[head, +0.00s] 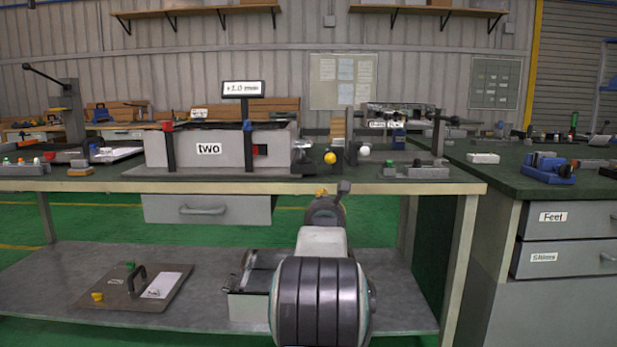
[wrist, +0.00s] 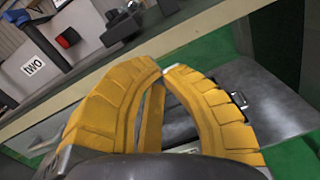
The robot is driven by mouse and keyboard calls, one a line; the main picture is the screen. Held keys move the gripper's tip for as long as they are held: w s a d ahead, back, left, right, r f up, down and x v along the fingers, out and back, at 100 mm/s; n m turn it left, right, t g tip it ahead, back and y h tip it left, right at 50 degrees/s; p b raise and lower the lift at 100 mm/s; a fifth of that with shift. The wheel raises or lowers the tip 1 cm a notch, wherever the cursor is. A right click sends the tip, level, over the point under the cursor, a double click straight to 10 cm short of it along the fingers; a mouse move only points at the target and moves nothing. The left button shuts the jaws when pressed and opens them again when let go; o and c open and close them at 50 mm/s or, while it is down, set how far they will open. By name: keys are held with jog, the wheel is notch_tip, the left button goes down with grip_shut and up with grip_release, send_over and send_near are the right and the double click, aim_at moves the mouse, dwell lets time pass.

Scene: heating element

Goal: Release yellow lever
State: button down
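A yellow round knob (head: 330,157), which looks like the yellow lever's end, shows at the right end of the grey fixture marked "two" (head: 208,162) on the workbench. A white knob (head: 364,150) is just right of it. My gripper (head: 322,190) is at the bench's front edge, below the yellow knob and apart from it. The wrist view also shows the fixture's "two" label (wrist: 34,67) and red switch (wrist: 67,38), but I cannot make out the yellow knob there.
The workbench edge (head: 110,186) runs just behind my gripper. A grey holder (head: 428,171) stands right of the knobs. A drawer (head: 205,209) hangs under the bench. A board with a handle (head: 133,287) lies on the lower shelf. A second bench with drawers (head: 565,218) stands at right.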

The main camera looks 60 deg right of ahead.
aim_at(326, 185)
jog(key=shift+a, duration=0.1)
dwell(0.5)
jog(key=p+x, duration=0.1)
jog(key=x, duration=0.9)
jog(key=shift+r, duration=0.15)
jog(key=r+p, duration=0.2)
jog(key=d+r+p, duration=0.1)
jog(key=r+p, duration=0.1)
jog(key=shift+r+p, duration=0.1)
jog(key=shift+p, duration=0.35)
